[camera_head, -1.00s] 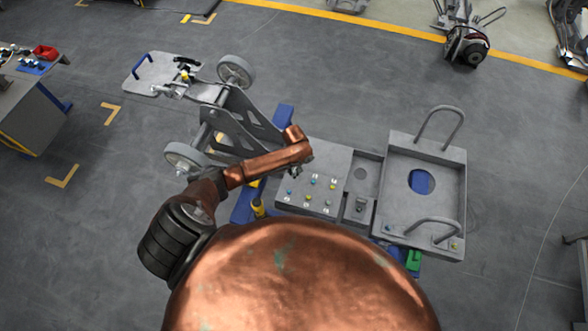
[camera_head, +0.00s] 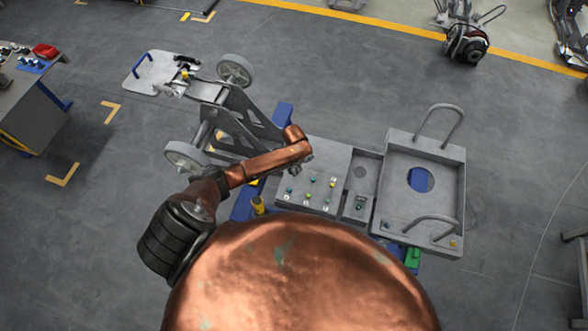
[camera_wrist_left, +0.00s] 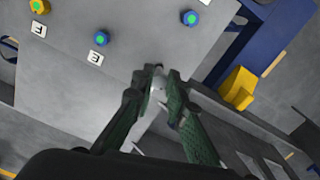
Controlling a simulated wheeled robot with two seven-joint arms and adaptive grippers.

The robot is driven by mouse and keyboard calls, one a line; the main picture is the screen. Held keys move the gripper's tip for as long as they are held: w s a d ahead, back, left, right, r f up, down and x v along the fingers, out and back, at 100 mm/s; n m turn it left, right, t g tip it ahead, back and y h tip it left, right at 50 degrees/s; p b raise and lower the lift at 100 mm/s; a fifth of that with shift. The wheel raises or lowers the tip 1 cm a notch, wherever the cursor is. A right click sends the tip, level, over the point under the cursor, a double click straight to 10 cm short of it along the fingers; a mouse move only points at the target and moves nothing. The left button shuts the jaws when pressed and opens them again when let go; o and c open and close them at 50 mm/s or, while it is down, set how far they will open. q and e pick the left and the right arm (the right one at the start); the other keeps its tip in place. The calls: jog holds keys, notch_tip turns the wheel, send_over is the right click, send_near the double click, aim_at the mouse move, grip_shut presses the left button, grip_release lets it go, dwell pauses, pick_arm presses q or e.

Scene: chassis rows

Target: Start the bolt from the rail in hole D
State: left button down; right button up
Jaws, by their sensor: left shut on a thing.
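My left gripper (camera_head: 297,169) hangs low over the grey bolt panel (camera_head: 328,160) in the head view, mostly hidden under its own wrist. In the left wrist view its green fingers (camera_wrist_left: 164,78) are closed on a small pale bolt (camera_wrist_left: 157,86), mostly hidden between the tips, close to the panel face. Beside it a blue-green bolt head (camera_wrist_left: 101,38) sits by label E (camera_wrist_left: 96,58), and a yellow one (camera_wrist_left: 39,6) by label F (camera_wrist_left: 38,29). Another blue bolt head (camera_wrist_left: 190,18) has no readable label. I cannot make out hole D or the bolt's tip. My right gripper is out of view.
A grey tray with two loop handles (camera_head: 453,190) joins the panel on the right. A wheeled grey chassis frame (camera_head: 238,120) stands to the left. Blue supports and a yellow block (camera_wrist_left: 238,88) lie near the panel's edge.

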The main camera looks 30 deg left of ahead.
pick_arm(q)
jog(key=shift+f+b, duration=0.6)
jog(key=shift+f, duration=1)
dwell(0.4)
jog(key=m+p, duration=0.1)
jog(key=m, duration=0.2)
jog(key=shift+m, duration=1.2)
jog(key=shift+a, duration=0.1)
jog(key=m, duration=0.2)
jog(key=shift+m, duration=1.5)
jog(key=m, duration=0.5)
jog(key=shift+a, duration=0.15)
